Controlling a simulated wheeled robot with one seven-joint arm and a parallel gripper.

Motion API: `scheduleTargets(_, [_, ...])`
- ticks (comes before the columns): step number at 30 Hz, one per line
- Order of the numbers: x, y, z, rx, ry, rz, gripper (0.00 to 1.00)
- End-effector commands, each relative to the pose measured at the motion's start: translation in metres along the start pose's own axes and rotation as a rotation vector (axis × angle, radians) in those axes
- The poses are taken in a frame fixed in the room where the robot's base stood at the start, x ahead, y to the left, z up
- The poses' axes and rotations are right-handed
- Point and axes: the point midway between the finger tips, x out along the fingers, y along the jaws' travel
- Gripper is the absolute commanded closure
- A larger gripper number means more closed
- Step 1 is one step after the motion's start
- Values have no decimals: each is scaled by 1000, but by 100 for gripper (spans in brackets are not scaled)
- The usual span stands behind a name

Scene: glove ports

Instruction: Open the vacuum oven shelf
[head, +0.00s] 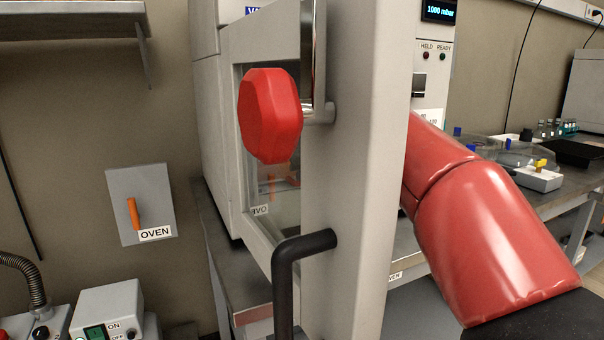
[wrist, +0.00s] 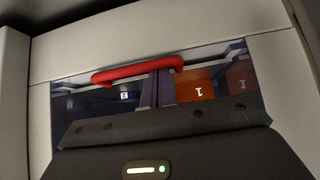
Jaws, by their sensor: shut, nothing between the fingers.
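In the head view the pale oven door (head: 350,170) seems to stand swung out toward me, nearly edge-on. My red arm passes behind the door, which hides my gripper there. In the wrist view my gripper's two fingers (wrist: 156,88) are together and empty. A red bar (wrist: 140,72), apparently a shelf handle, crosses at their tips; I cannot tell whether they touch. Behind are an orange block marked 1 (wrist: 197,84) and a darker piece marked 2 (wrist: 124,96).
The oven's control panel (head: 437,60) shows 1000 mbar, right of the door. An OVEN lever plate (head: 150,190) is on the left wall. A bench (head: 520,200) with glassware stands at right. The door closely bounds my arm's left side.

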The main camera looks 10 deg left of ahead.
Motion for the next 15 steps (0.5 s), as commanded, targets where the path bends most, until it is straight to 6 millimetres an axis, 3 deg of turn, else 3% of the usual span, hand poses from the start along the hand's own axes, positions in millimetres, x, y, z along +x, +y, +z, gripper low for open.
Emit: scheduleTargets(15, [-78,0,91,1,-2,2,100])
